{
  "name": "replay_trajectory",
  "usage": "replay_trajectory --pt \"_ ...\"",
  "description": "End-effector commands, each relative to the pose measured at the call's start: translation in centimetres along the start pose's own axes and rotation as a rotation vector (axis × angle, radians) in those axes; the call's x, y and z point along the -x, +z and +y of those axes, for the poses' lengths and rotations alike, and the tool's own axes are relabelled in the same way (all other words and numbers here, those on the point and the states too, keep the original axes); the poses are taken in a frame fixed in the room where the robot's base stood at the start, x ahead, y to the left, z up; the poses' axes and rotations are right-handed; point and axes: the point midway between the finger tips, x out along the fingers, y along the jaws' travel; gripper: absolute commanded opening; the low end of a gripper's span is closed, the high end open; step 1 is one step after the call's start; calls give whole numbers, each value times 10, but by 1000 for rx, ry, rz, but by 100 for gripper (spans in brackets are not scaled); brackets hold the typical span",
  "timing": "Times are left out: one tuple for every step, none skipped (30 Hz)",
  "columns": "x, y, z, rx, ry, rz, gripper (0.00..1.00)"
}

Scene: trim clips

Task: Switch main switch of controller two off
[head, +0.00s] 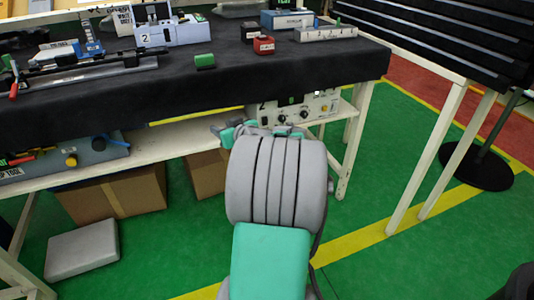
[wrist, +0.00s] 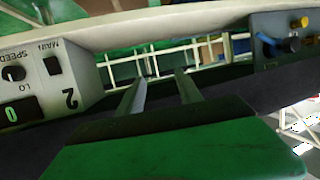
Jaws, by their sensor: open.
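Controller two (head: 312,104) is a pale box with dark knobs on the shelf under the bench, partly hidden by my arm. In the wrist view controller two (wrist: 85,75) is at the left with its lettering upside down. Its main switch (wrist: 52,66) is a small black rocker near the MAIN label; its on or off position is too small to tell. A speed knob and a green display showing 0 are beside it. My gripper (wrist: 160,74) is open and empty, its two fingers to the right of the controller and apart from it. In the head view my arm hides the fingers.
A blue-grey box (head: 75,158) with a yellow knob is at the left of the shelf; it also shows in the wrist view (wrist: 290,45). The black-covered bench top (head: 230,85) overhangs the shelf. A white table leg (head: 353,140) stands right of the controller. Cardboard boxes (head: 115,192) lie below.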

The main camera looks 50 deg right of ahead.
Motion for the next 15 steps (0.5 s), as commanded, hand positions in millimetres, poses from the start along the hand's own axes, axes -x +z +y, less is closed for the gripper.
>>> replay_trajectory --pt "-5 47 49 -21 68 73 42" --pt "-1 54 72 -25 103 119 42" --pt "6 63 99 -31 145 173 42" --pt "11 68 116 -35 174 207 42" --pt "17 72 131 -37 199 237 42" --pt "24 76 146 -39 225 268 42" --pt "28 77 154 -40 240 285 42" --pt "32 78 160 -41 251 298 42" --pt "33 77 165 -40 259 310 42" --pt "33 75 167 -40 263 314 42" --pt "31 74 168 -40 263 317 42" --pt "26 71 170 -38 263 316 42" --pt "21 70 171 -38 263 316 42" --pt "15 68 171 -39 261 316 42" --pt "8 66 173 -38 261 315 42"
